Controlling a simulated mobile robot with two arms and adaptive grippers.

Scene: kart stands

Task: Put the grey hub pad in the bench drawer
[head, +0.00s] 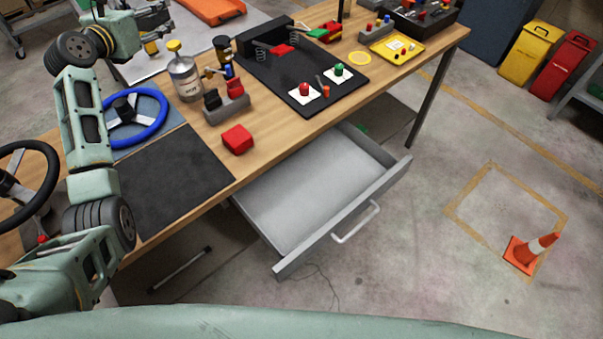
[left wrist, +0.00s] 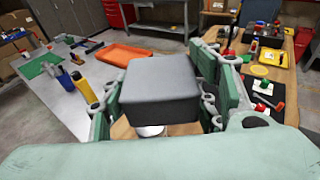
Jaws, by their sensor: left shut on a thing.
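The grey hub pad (left wrist: 160,88) is a dark grey block in the left wrist view. It sits between the fingers of my left gripper (left wrist: 162,100), which is shut on it. In the head view my left arm reaches up to the top left, and the pad cannot be made out there. The bench drawer (head: 312,190) is pulled open below the bench front in the head view. Its light grey inside looks empty, and a pale handle (head: 357,222) is on its front. The pad is well away from the drawer. My right gripper is not in view.
The wooden bench (head: 272,150) carries a red block (head: 238,139), a metal can (head: 185,77), a blue steering wheel (head: 135,118) and a black board (head: 300,72). An orange tray (left wrist: 128,54) lies on another table.

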